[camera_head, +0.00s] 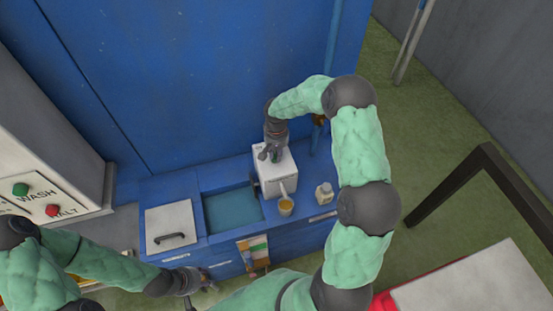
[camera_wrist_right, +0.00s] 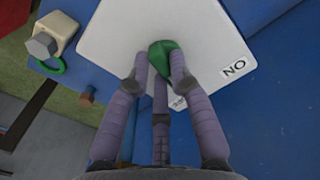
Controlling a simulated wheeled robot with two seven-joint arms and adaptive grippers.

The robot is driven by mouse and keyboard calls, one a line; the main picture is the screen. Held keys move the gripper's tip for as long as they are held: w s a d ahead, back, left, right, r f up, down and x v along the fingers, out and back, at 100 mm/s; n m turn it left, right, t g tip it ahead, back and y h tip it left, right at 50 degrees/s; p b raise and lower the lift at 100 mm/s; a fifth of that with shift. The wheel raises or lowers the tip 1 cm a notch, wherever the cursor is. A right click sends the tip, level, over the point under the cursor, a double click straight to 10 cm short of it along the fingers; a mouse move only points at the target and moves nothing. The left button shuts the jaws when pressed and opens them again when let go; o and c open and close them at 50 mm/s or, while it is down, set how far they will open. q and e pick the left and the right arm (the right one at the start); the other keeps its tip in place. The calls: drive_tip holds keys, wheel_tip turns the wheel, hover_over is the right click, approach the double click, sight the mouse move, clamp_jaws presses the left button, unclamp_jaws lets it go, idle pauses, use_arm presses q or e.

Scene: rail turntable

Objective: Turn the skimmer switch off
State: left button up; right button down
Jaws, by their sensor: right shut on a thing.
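The skimmer is a white box (camera_head: 278,178) on the blue tank unit, with a spout over a small cup. Its green switch knob (camera_wrist_right: 161,50) sits on the white face in the right wrist view. A label reading ON, upside down in that view (camera_wrist_right: 234,68), lies to the knob's right; a second label (camera_wrist_right: 179,102) is partly hidden by my fingers. My right gripper (camera_head: 273,154) is over the box top, and its fingers (camera_wrist_right: 163,62) are shut on the knob. My left gripper (camera_head: 208,282) hangs low at the front of the unit, away from the switch; its opening is unclear.
The small cup (camera_head: 286,207) and a white bottle (camera_head: 324,194) stand right of an open water basin (camera_head: 232,211). A white lid (camera_head: 183,222) with a dark handle is left of the basin. A WASH/HALT panel (camera_head: 38,205) is at left. A dark frame (camera_head: 455,185) stands at right.

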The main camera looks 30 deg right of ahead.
sight(276, 156)
drive_tip(key=shift+a+m+b, duration=0.1)
drive_tip(key=shift+m+b, duration=1.2)
drive_tip(key=shift+m, duration=0.3)
drive_tip(key=c, duration=1.1)
unclamp_jaws()
drive_tip(key=shift+r, duration=0.1)
wheel_tip(276, 156, up, 12)
